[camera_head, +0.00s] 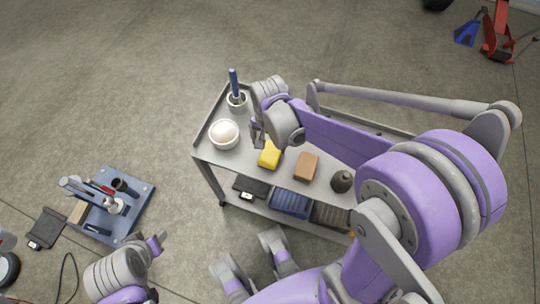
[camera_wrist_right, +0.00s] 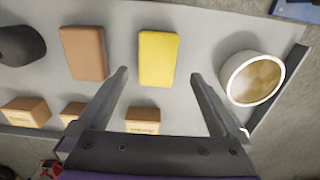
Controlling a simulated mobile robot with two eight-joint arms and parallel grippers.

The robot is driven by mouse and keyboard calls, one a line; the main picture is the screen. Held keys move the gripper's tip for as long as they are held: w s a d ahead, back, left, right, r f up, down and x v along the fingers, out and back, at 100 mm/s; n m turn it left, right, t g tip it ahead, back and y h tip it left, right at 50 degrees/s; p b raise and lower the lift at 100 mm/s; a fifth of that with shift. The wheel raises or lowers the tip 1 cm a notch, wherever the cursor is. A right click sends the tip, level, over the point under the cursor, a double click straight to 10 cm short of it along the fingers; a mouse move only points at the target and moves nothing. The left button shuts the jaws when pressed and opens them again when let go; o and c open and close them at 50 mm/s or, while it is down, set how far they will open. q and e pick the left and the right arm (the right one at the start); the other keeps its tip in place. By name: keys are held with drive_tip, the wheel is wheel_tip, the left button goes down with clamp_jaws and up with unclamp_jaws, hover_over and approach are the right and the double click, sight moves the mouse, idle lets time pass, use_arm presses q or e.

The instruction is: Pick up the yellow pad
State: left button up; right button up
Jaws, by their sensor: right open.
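The yellow pad (camera_head: 269,153) lies flat on the top shelf of a grey cart (camera_head: 322,190), left of a brown block (camera_head: 306,166). My right gripper (camera_head: 258,137) is above the cart, just up and left of the pad in the head view, partly hidden by its own wrist. In the right wrist view the pad (camera_wrist_right: 158,59) is whole, with the brown block (camera_wrist_right: 83,52) to its left. The open, empty fingers (camera_wrist_right: 158,77) appear on either side of the pad's lower end, apart from it.
A white bowl (camera_head: 223,134) with pale contents and a cup (camera_head: 237,104) with a blue-handled tool stand at the cart's left end. A dark round object (camera_head: 341,181) is right of the brown block. Blue and dark items lie on the lower shelf. A blue-based fixture (camera_head: 112,205) stands left.

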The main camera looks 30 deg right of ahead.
sight(271, 153)
drive_tip(key=shift+s+f, duration=0.1)
drive_tip(key=shift+f, duration=0.85)
drive_tip(key=f+b, duration=0.2)
drive_tip(key=f, duration=0.3)
drive_tip(key=shift+d+f, duration=0.15)
drive_tip(key=shift+d, duration=0.05)
drive_tip(key=c, duration=1.3)
wheel_tip(271, 153, up, 10)
drive_tip(key=p, duration=0.3)
drive_tip(key=o, duration=0.9)
drive_tip(key=shift+c, duration=0.2)
drive_tip(key=c, duration=0.7)
